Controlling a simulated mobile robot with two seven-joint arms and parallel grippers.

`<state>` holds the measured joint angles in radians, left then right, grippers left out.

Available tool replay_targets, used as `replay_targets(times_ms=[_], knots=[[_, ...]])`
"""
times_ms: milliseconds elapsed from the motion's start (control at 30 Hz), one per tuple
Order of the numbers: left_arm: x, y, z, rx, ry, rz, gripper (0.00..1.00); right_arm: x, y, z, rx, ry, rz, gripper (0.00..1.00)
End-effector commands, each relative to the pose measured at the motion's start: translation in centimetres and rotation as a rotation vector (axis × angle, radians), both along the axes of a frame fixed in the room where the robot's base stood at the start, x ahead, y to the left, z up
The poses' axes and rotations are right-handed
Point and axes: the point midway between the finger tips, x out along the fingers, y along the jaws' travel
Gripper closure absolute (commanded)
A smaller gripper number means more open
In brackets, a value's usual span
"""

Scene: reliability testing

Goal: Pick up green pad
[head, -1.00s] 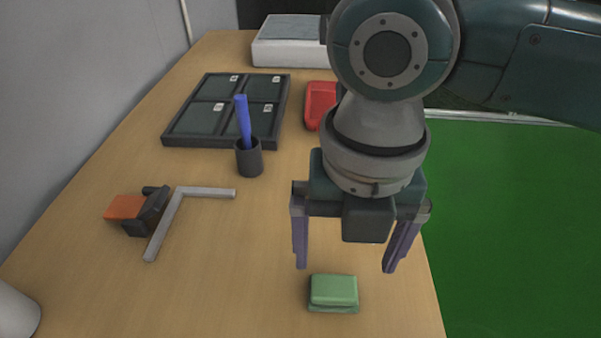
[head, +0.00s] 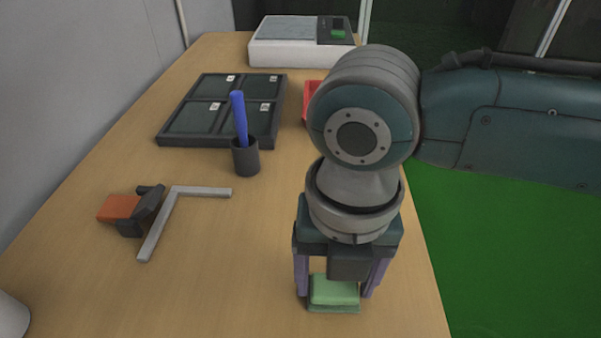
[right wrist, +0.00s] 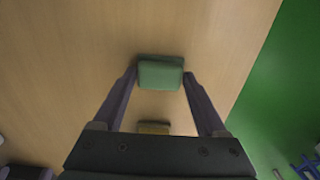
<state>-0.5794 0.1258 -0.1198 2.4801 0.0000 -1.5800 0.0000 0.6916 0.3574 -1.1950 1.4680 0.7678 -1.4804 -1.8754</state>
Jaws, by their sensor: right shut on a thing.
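The green pad (head: 334,292) is a small light-green block on a thin, slightly wider base, near the front right edge of the wooden table. My right gripper (head: 334,294) points down over it with one finger on each side. In the right wrist view the pad (right wrist: 160,73) sits between the two fingertips of the gripper (right wrist: 160,76), which is shut on it. The pad appears at table level; whether it has any gap beneath it I cannot tell. My left gripper is not in view.
On the table (head: 200,290) lie a grey L-shaped bar (head: 160,226) and an orange-and-black tool (head: 122,209). A dark cup (head: 246,158) holds a blue stick (head: 240,118). Behind are a dark divided tray (head: 215,124), a partly hidden red tray (head: 310,103) and a white device (head: 290,51).

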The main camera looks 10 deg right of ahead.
Motion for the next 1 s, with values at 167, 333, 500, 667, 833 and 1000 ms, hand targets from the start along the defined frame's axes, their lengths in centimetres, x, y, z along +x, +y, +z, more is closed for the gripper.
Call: replay_targets(times_ms=[167,333,500,667,833,1000], knots=[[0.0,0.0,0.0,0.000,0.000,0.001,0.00,0.0,0.0,0.0,0.000,0.000,0.000,0.62],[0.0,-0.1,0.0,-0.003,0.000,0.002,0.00,0.0,0.0,0.0,0.000,0.000,0.000,0.81],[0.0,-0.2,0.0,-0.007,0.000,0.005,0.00,0.0,0.0,0.0,0.000,0.000,0.000,0.87],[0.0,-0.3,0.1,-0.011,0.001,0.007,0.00,0.0,0.0,0.2,0.000,0.000,0.000,0.87],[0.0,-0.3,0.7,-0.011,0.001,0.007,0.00,0.1,0.0,1.6,0.000,-0.002,0.001,0.87],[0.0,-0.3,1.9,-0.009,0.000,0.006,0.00,0.2,0.0,5.2,0.002,-0.005,0.001,0.87]])
